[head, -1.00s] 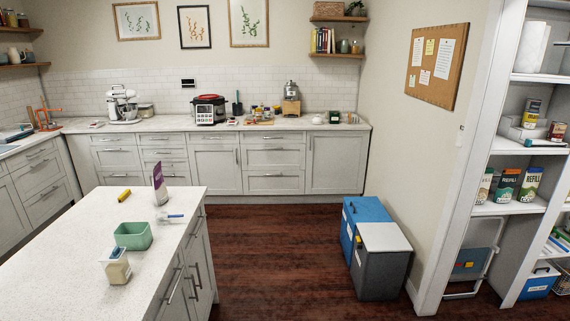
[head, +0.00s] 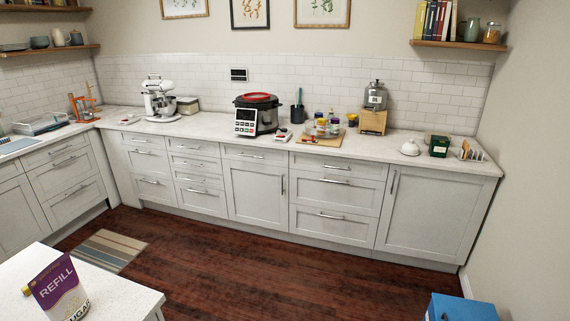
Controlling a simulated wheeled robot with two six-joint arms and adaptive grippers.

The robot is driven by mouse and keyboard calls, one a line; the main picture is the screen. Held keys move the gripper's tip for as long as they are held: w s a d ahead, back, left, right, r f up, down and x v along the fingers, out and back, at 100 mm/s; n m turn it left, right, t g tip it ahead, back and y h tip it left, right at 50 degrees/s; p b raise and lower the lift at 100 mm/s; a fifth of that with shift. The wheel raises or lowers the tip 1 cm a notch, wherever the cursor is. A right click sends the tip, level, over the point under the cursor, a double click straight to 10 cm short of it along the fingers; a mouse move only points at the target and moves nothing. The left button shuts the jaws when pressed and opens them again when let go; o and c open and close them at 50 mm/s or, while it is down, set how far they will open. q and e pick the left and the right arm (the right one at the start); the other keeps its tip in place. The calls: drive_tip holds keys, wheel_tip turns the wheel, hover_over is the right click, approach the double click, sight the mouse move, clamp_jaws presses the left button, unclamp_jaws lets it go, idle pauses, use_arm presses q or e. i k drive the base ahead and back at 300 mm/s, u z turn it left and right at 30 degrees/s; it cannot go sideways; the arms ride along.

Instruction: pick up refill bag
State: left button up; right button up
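The refill bag (head: 60,290) stands on the white island at the lower left of the head view. It is purple on top with the word REFILL, and whitish below with lettering that seems to read SUGAR. Its lower edge is cut off by the frame. Neither of my grippers shows in the head view.
The island top (head: 125,295) has a bare corner right of the bag. Dark wooden floor (head: 250,260) is open between island and back counter, with a striped mat (head: 105,250) at left. A blue bin (head: 460,308) stands at the lower right.

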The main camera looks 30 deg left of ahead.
sight(58, 290)
drive_tip(key=i, duration=1.75)
drive_tip(key=u, duration=2.65)
